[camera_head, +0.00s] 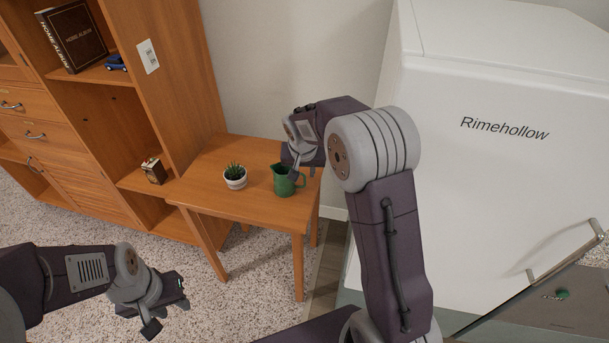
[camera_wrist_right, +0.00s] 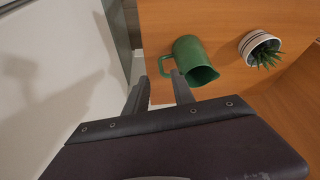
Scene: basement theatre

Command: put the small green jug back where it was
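The small green jug (camera_head: 283,181) stands upright on the small wooden table, near its right side. It also shows in the right wrist view (camera_wrist_right: 192,60), with its handle toward my fingers. My right gripper (camera_head: 298,170) is at the jug's right, handle side. In the wrist view my right gripper (camera_wrist_right: 160,78) has its fingers apart, with the fingertips close to the handle; I cannot tell whether they touch it. My left gripper (camera_head: 168,309) is open and empty, above the carpet at the lower left, far from the jug.
A potted succulent (camera_head: 235,178) stands left of the jug on the wooden table (camera_head: 215,155). A wooden shelf unit (camera_head: 165,60) with an album (camera_head: 72,37) and a blue toy car (camera_head: 115,62) is at the left. A large white appliance (camera_head: 490,130) stands at the right.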

